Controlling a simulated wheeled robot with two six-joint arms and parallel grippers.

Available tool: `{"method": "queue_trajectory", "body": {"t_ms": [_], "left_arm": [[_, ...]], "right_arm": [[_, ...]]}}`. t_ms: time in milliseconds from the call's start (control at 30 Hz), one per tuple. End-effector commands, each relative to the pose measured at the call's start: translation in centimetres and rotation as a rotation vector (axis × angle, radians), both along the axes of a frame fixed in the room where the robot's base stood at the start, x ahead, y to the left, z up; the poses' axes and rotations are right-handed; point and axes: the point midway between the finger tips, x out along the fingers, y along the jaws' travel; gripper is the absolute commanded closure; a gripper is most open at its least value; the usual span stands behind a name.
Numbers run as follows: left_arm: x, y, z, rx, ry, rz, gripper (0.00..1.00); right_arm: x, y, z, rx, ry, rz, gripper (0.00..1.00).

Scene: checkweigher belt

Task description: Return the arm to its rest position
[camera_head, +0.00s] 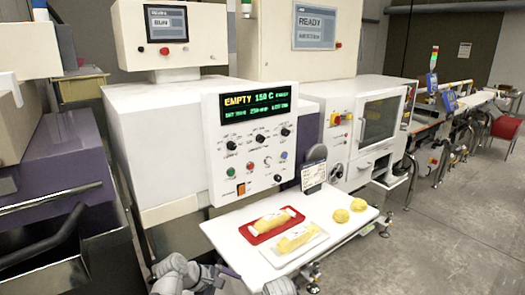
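Grey parts of my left arm show at the bottom edge, left of centre, with the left gripper (212,275) low in front of the white table (345,232). Its fingers are too small and overlapped to tell open from shut. A small grey piece of my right arm (280,287) shows at the bottom edge, below the table's front edge. The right gripper's fingers are not visible. Neither arm visibly touches the items on the table.
A control panel (252,165) reading EMPTY stands behind. Open floor (440,240) lies to the right.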

Motion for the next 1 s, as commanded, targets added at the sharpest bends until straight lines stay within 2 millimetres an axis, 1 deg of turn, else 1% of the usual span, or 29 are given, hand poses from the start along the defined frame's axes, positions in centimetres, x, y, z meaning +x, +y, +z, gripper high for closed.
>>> {"method": "queue_trajectory", "body": {"t_ms": [33,100,200,333,533,567,600,800,900,1000], "left_arm": [[-1.1,0.3,-0.9,0.096,-0.032,-0.101,0.06],[-2.5,1.2,-2.3,0.246,-0.077,-0.272,0.06],[-4.4,2.7,-3.8,0.434,-0.120,-0.516,0.06],[-6.2,4.8,-4.9,0.615,-0.141,-0.790,0.06],[-8.4,7.7,-5.4,0.806,-0.131,-1.159,0.06],[-8.7,7.2,-5.4,0.815,-0.130,-1.197,0.06],[-9.1,5.9,-5.4,0.812,-0.130,-1.226,0.06],[-11.3,1.1,-5.4,0.821,-0.121,-1.374,0.06],[-12.5,-0.8,-5.4,0.828,-0.116,-1.441,0.06],[-13.5,-2.2,-5.4,0.835,-0.112,-1.494,0.06]], "right_arm": [[0.0,0.0,0.0,0.000,0.000,0.000,1.00],[0.0,0.0,0.0,0.000,0.000,0.000,1.00],[0.0,0.0,0.0,0.000,0.000,0.000,1.00],[0.0,0.0,0.0,0.000,0.000,0.000,1.00],[0.0,0.0,0.0,0.000,0.000,0.000,1.00],[0.0,0.0,0.0,0.000,0.000,0.000,1.00],[0.0,0.0,0.0,0.000,0.000,0.000,1.00],[0.0,0.0,0.0,0.000,0.000,0.000,1.00],[0.0,0.0,0.0,0.000,0.000,0.000,1.00],[0.0,0.0,0.0,0.000,0.000,0.000,1.00]]}}
